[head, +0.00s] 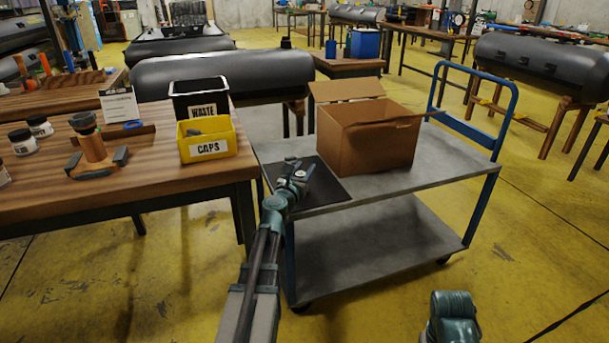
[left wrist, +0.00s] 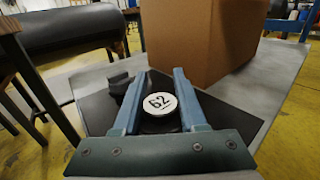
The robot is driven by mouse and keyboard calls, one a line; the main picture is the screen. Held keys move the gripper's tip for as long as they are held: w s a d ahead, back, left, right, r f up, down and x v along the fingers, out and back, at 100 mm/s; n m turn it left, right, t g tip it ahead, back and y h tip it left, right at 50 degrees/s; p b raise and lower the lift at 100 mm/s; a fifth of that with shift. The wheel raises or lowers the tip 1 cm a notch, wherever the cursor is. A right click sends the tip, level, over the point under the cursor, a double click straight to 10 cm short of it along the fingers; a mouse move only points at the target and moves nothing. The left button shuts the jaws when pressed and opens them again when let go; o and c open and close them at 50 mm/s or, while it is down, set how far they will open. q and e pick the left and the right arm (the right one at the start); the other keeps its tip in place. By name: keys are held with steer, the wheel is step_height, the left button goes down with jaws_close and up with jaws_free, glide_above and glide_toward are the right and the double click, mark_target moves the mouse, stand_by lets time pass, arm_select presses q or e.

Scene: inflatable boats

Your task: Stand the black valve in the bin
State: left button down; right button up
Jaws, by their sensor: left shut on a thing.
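My left gripper (head: 297,172) is over the black mat (head: 325,188) at the left end of the grey cart. In the left wrist view its two blue fingers (left wrist: 165,76) are shut on the black valve, whose round white top marked "62" (left wrist: 160,103) faces the camera. The valve's lower part is hidden, and I cannot tell whether it touches the mat. A dark piece (left wrist: 118,86) shows beside the left finger. A black bin labelled WASTE (head: 201,84) and a yellow bin labelled CAPS (head: 222,147) stand on the wooden table.
An open cardboard box (head: 365,145) stands on the cart (head: 425,170), just beyond the mat. The cart has a blue handle (head: 478,73). The wooden table (head: 120,200) to the left holds an orange-brown stand (head: 93,150), jars (head: 22,141) and a sign card (head: 119,106).

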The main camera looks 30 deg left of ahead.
arm_select(q)
steer(key=shift+w+a+f, duration=0.1)
steer(key=shift+w+a, duration=0.2)
steer(key=shift+w, duration=0.25)
steer(key=shift+w+a, duration=0.3)
steer(key=shift+w, duration=0.2)
step_height(320, 180, down, 3)
steer(key=b, duration=0.3)
steer(key=shift+w+a, duration=0.1)
steer(key=shift+f+b, duration=0.25)
steer(key=shift+b, duration=0.15)
steer(key=shift+f, duration=0.15)
steer(key=shift+c, duration=2.3)
jaws_free()
